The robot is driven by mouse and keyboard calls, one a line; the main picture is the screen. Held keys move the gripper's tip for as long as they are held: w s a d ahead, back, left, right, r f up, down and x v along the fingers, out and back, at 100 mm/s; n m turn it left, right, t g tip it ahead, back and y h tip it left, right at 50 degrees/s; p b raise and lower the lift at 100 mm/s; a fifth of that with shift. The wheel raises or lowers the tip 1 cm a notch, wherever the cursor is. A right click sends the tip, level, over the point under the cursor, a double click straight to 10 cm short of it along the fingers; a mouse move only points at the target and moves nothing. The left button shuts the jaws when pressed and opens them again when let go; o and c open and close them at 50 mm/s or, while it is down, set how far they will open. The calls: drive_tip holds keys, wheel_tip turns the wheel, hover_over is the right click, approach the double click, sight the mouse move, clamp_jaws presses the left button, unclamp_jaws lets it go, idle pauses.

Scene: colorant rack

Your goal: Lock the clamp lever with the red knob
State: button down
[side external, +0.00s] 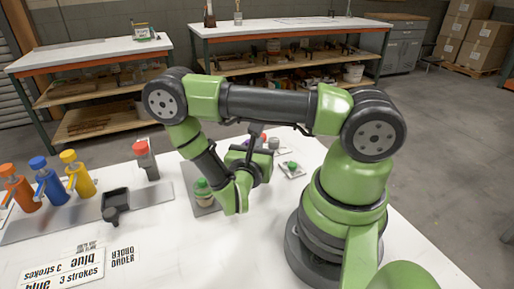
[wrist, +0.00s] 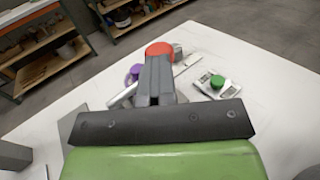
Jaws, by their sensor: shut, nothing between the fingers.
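The red knob (wrist: 158,48) shows in the wrist view just past the tips of my gripper (wrist: 157,62). The fingers are together, with nothing between them, and they cover the lower part of the knob. I cannot tell whether they touch it. The clamp lever's arm and base are mostly hidden behind the fingers. In the side view a small bit of red (side external: 263,136) shows beside my gripper (side external: 256,132), behind the wrist; the lever's angle cannot be made out there.
A green knob (wrist: 217,82) on a pale plate is to the right, and a purple knob (wrist: 135,72) to the left. A green-capped jar (side external: 202,187) stands near my wrist. Orange, blue (side external: 48,185) and yellow bottles and a red-topped grey post (side external: 147,163) stand at left.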

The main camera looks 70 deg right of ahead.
drive_tip(key=shift+d, duration=0.3)
drive_tip(key=s+a, duration=0.3)
drive_tip(key=a, duration=1.1)
wheel_tip(320, 180, up, 23)
drive_tip(key=s+a+m+t+y, duration=0.2)
drive_tip(key=s+m+t+y, duration=0.1)
drive_tip(key=m+y, duration=1.6)
drive_tip(key=m+t, duration=0.1)
drive_tip(key=m, duration=0.3)
drive_tip(key=shift+m+t+y, duration=0.4)
